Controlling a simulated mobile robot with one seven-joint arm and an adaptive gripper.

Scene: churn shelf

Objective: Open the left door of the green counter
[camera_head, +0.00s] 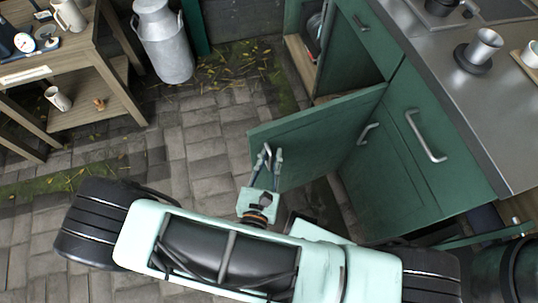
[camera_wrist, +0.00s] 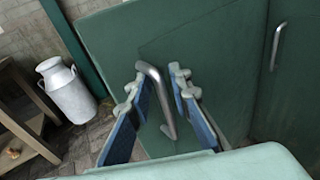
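The green counter (camera_head: 408,160) stands at the right in the head view. Its left door (camera_head: 318,137) is swung well out from the front, with the dark inside of the cabinet showing behind it. My gripper (camera_head: 272,153) is at the door's outer face, near its free edge. In the wrist view the left door (camera_wrist: 150,40) fills the middle and its metal handle (camera_wrist: 157,95) shows between the fingers of my gripper (camera_wrist: 160,82). Whether a fingertip touches the door is unclear.
A wooden table (camera_head: 98,62) with a lower shelf stands at upper left. The counter's closed door (camera_head: 385,185) is beside the open one. Paved floor (camera_head: 190,130) left of the door is clear.

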